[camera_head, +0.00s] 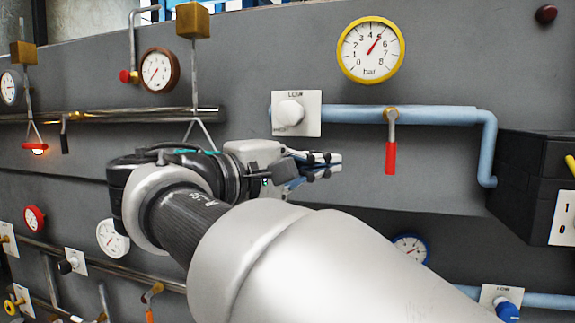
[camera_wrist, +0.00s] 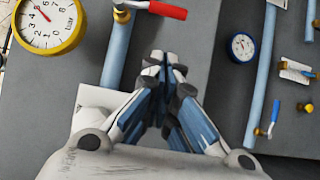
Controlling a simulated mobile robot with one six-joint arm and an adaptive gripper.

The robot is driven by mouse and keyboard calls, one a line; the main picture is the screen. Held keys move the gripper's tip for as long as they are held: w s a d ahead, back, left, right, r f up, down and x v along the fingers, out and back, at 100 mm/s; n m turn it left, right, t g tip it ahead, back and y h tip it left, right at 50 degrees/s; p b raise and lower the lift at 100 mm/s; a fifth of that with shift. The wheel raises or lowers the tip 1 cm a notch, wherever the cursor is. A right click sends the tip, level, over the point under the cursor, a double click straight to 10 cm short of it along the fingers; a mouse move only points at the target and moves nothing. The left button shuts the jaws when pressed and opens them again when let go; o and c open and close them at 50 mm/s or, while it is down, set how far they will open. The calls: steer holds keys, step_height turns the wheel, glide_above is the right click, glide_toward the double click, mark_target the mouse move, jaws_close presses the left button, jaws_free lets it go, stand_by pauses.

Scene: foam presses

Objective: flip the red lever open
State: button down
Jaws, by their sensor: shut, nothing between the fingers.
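The red lever (camera_head: 391,158) hangs straight down from a brass valve (camera_head: 391,113) on a light blue pipe, across the pipe's direction. The lever also shows at the top of the wrist view (camera_wrist: 168,10), pointing right from the pipe. My gripper (camera_head: 338,162) is shut and empty. In the head view its fingertips lie left of the lever's red handle, with a gap between. In the wrist view my gripper (camera_wrist: 168,62) points up toward the lever, and its fingertips are apart from it.
The blue pipe (camera_head: 350,114) runs along the grey panel. A white knob (camera_head: 289,112) on a plate sits above my gripper. A yellow-rimmed gauge (camera_head: 371,50) is above the pipe. A black box (camera_head: 530,190) juts out at right. Another red handle (camera_head: 35,146) hangs at far left.

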mark_target(391, 147)
steer(key=w+d, duration=0.2)
steer(key=d, duration=0.5)
steer(key=shift+w+d, duration=0.25)
steer(key=shift+d, duration=0.05)
